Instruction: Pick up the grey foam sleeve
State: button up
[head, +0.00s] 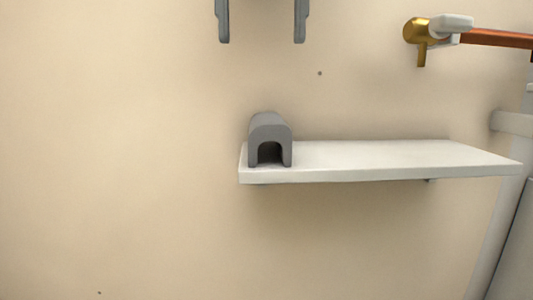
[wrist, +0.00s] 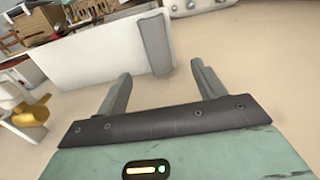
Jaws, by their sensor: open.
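The grey foam sleeve (head: 270,128) is an arch-shaped block with a dark opening in its near end. It stands on the left end of the white wall shelf (head: 390,160). In the wrist view, a grey piece that looks like the sleeve (wrist: 155,42) lies at the end of the white shelf (wrist: 95,55), beyond the fingers. My gripper (head: 262,40) is at the top edge of the head view, above the sleeve and apart from it. Its two fingers are spread and empty; they also show in the wrist view (wrist: 161,76).
A brass fitting (head: 416,35) on a copper pipe (head: 497,39) with a white clip (head: 452,24) is at the upper right. Grey-white pipework (head: 512,124) stands at the right edge. The rest of the shelf top is clear. Left of it is bare wall.

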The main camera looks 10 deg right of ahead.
jog(key=b, duration=0.4)
send_over(267, 117)
jog(key=f, duration=0.6)
jog(key=shift+s+a, duration=0.15)
jog(key=shift+a, duration=0.15)
jog(key=shift+d+f+p, duration=0.15)
jog(key=shift+f+p, duration=0.05)
jog(key=shift+f, duration=1.55)
jog(key=shift+d+f+p, duration=0.15)
jog(key=shift+f, duration=1.55)
jog(key=shift+w, duration=0.2)
jog(key=c, duration=1.1)
